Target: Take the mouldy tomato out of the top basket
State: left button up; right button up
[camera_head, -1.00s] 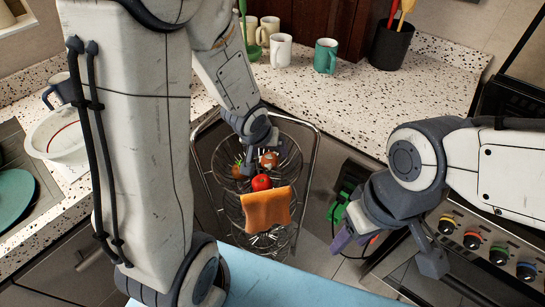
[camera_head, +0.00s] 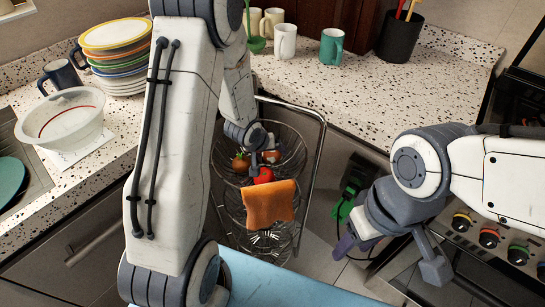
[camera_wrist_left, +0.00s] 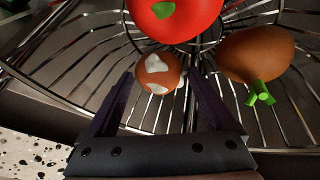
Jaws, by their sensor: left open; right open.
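The mouldy tomato (camera_wrist_left: 158,72), small and orange-brown with white patches, lies in the top wire basket (camera_head: 303,160). In the head view it (camera_head: 271,156) is partly hidden by my left gripper (camera_head: 256,158). In the left wrist view, my left gripper (camera_wrist_left: 160,78) is open, its two fingers apart on either side of the mouldy tomato in the picture. I cannot tell if they touch it. A bright red tomato (camera_wrist_left: 178,18) and a brownish round one with a green stem (camera_wrist_left: 257,54) lie beside it. My right gripper (camera_head: 392,257) is open and empty, away to the right.
An orange cloth (camera_head: 268,204) hangs over the basket's front. A chrome rail (camera_head: 318,150) frames the rack on the right. Stacked plates (camera_head: 118,50) and a white colander (camera_head: 62,118) stand on the left counter. The oven (camera_head: 500,240) is at the right.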

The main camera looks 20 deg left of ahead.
pick_arm(q)
jog(key=shift+w+f, duration=0.2)
jog(key=shift+f, duration=0.1)
jog(key=c, duration=1.2)
jog(key=shift+r, duration=0.1)
notch_tip(320, 180, up, 5)
jog(key=shift+f+p, duration=0.15)
jog(key=shift+p, duration=0.95)
jog(key=shift+s+d+r+b, duration=0.15)
jog(key=shift+s+d+r, duration=0.95)
jog(key=shift+d, duration=0.5)
jog(key=shift+s+d+r+b, duration=0.15)
jog(key=shift+s+d+r, duration=0.9)
jog(key=shift+d, duration=0.5)
jog(key=shift+s+d+r+b, duration=0.15)
jog(key=shift+s+d+r, duration=0.8)
jog(key=shift+s+d, duration=0.5)
jog(key=shift+w+d, duration=0.15)
